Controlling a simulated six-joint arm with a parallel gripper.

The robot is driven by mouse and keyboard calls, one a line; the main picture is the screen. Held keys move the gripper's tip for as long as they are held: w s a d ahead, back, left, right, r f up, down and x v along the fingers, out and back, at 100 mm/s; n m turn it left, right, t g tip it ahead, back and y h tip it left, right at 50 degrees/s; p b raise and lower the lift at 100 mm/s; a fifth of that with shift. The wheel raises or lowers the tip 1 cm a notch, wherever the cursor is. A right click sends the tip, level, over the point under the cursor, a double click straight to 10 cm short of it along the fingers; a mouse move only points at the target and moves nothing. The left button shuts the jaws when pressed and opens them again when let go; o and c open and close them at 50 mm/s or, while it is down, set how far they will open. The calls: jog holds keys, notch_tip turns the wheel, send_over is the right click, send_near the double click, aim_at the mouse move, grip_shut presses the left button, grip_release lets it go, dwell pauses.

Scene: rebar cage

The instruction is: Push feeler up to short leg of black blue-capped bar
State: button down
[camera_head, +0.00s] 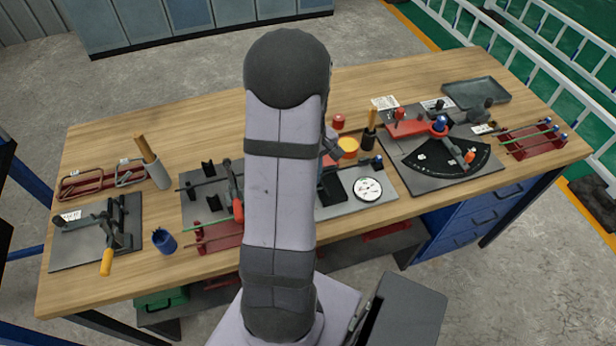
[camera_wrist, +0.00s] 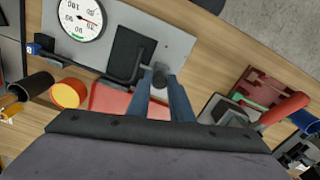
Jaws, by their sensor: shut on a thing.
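In the wrist view my gripper (camera_wrist: 162,92) points down at a grey plate (camera_wrist: 186,45), its two blue-grey fingers shut on a small dark grey knob (camera_wrist: 160,77), which I take to be the feeler's. The black bar (camera_wrist: 88,70) runs from its blue cap (camera_wrist: 33,49) at the left towards the fingers. Its short leg (camera_wrist: 138,70) bends up beside the knob, close to it; I cannot tell whether they touch. In the head view the blue cap (camera_head: 377,161) shows right of my arm, which hides my gripper.
A round white dial (camera_wrist: 82,18) lies beyond the bar, also in the head view (camera_head: 367,189). A black pad (camera_wrist: 127,48) is by the short leg. A yellow-orange cup (camera_wrist: 68,94), a red block (camera_wrist: 112,100) and a red-handled tool (camera_wrist: 285,108) stand nearby.

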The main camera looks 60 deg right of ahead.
jog(key=c, duration=1.6)
grip_release()
jog(key=shift+r+b, duration=0.85)
jog(key=shift+r, duration=2.85)
